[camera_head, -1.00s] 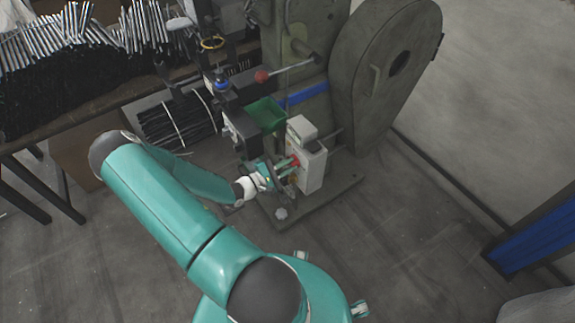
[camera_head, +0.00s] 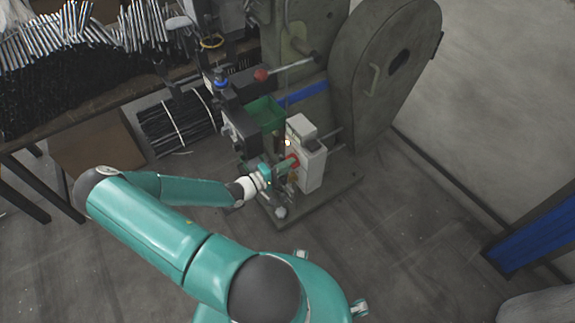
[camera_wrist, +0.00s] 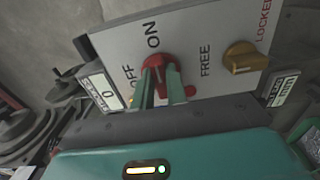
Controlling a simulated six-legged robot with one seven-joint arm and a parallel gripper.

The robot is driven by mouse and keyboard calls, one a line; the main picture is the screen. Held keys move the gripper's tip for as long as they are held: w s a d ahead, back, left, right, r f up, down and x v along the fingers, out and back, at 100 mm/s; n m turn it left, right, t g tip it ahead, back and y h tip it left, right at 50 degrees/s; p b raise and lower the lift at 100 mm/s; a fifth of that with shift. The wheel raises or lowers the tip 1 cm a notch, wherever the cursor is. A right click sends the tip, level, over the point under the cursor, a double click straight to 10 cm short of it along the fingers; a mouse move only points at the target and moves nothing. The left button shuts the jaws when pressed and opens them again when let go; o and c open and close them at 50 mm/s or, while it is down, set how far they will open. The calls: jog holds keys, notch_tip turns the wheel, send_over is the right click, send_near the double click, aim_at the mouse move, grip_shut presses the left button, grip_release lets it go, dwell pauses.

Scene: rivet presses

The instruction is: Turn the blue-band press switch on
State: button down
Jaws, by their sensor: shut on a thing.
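The blue-band press (camera_head: 345,85) stands at the back with a blue stripe (camera_head: 302,92) across its body. Its white control box (camera_head: 312,168) is at the press's front and carries a red switch (camera_wrist: 161,72), also seen in the head view (camera_head: 294,161). The switch sits by the ON and OFF marks; ON lies above it and OFF to its left in the wrist view. My gripper (camera_wrist: 161,90) is shut on the red switch, one green finger on each side. The fingers partly hide its handle, so its exact angle is hard to read.
A yellow knob (camera_wrist: 245,57) between FREE and LOCKED is right of the switch. A green tray (camera_head: 264,112) and a red-ball lever (camera_head: 262,75) are close above. A bench of metal rods (camera_head: 60,90) stands left. The front floor is clear.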

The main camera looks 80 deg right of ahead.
dwell(0.4)
jog(key=c, duration=1.4)
grip_release()
jog(key=v, duration=1.4)
jog(key=shift+d, duration=0.1)
